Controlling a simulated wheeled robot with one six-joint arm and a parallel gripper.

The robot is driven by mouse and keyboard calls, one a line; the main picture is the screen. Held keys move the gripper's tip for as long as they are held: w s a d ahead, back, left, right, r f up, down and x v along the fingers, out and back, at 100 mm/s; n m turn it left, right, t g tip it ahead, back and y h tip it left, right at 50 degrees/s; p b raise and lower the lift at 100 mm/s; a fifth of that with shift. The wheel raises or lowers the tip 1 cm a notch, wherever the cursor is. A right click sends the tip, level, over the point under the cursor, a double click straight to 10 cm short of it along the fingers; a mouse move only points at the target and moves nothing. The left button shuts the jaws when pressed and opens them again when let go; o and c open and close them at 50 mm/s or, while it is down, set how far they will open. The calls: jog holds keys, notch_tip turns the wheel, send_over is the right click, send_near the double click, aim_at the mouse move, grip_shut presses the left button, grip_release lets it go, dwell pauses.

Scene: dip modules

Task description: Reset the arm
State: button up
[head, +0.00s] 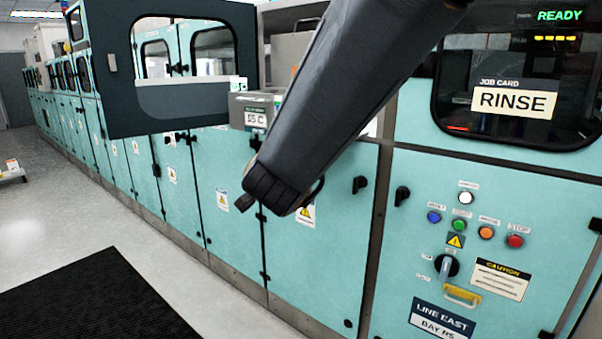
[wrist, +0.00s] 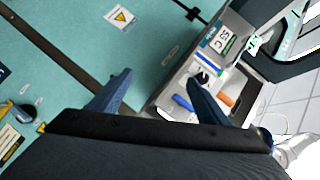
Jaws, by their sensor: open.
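My gripper (wrist: 160,85) shows in the wrist view with its two blue fingers spread wide apart and nothing between them. Its right finger overlaps a grey open bath box (wrist: 165,96) labelled 55 C, which holds blue and orange pieces. The left finger is over the teal cabinet front. In the head view my dark arm reaches down from the upper right across the cabinets, and the fingers cannot be made out. The grey bath box (head: 238,109) shows there just left of my arm, partly hidden by it.
A dark framed hatch (head: 122,118) stands open at the upper left. A RINSE job card (head: 512,101) is at the right window, above a button panel with a rotary lever (head: 446,266) and yellow handle (head: 462,296). A black mat (head: 95,305) lies on the clear floor.

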jog(key=s+d+f+n+g+y+p, duration=0.1)
jog(key=s+d+f+n+g, duration=0.25)
jog(key=f, duration=0.25)
jog(key=s+d+f+n+g+y+p, duration=0.1)
jog(key=s+d+f+n+g+y, duration=0.1)
jog(key=s+d+f+n+g, duration=0.25)
jog(key=s+d+f+n+g+h, duration=0.1)
jog(key=s+d+f+n+g, duration=0.1)
jog(key=s+d, duration=0.4)
jog(key=s+d+f+n+g+h, duration=0.1)
jog(key=s+d+f+n+g, duration=0.2)
jog(key=s, duration=1)
jog(key=d+f+g, duration=0.1)
jog(key=d+f, duration=0.2)
jog(key=d, duration=0.1)
jog(key=shift+s+f+g+p, duration=0.15)
jog(key=shift+f+g+p, duration=0.05)
jog(key=shift+g+p, duration=0.2)
